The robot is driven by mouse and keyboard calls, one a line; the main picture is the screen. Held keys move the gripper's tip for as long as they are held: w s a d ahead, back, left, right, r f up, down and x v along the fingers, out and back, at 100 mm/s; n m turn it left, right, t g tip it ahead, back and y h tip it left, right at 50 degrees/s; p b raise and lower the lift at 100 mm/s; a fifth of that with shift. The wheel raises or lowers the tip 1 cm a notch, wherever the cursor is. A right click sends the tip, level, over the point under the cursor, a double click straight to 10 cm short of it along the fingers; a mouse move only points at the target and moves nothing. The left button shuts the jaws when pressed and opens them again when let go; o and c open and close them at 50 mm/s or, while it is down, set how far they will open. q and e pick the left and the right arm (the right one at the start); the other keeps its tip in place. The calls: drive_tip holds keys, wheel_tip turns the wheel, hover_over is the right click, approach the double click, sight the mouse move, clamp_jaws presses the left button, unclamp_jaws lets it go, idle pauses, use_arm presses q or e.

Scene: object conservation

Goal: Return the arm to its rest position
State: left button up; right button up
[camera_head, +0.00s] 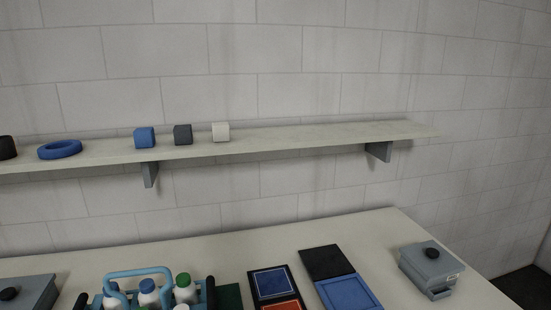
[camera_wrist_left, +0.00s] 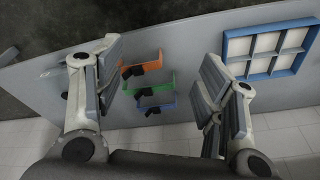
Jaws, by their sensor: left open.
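My left gripper (camera_wrist_left: 160,75) shows in the left wrist view, its two grey fingers spread wide apart. Nothing is between the fingers; the space there looks through to a grey panel (camera_wrist_left: 190,100) farther off. Neither arm can be made out in the head view. My right gripper is not in either view.
A shelf (camera_head: 300,137) holds a blue ring (camera_head: 60,149) and several small blocks. On the table (camera_head: 220,250) are a blue bottle carrier (camera_head: 140,272), coloured panels (camera_head: 348,293) and a grey box (camera_head: 431,264). The panel bears coloured brackets (camera_wrist_left: 155,88) and a blue divided frame (camera_wrist_left: 268,50).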

use_arm(q)
drive_tip(key=s+a+f+b, duration=0.1)
drive_tip(key=s+f+b, duration=0.1)
drive_tip(key=s+f, duration=0.6)
drive_tip(key=s+a+f+g+b, duration=0.1)
drive_tip(key=s+a+f+b, duration=0.1)
drive_tip(key=s+f, duration=0.6)
wheel_tip(320, 180, down, 4)
drive_tip(key=shift+f+b, duration=0.2)
drive_tip(key=shift+b, duration=0.4)
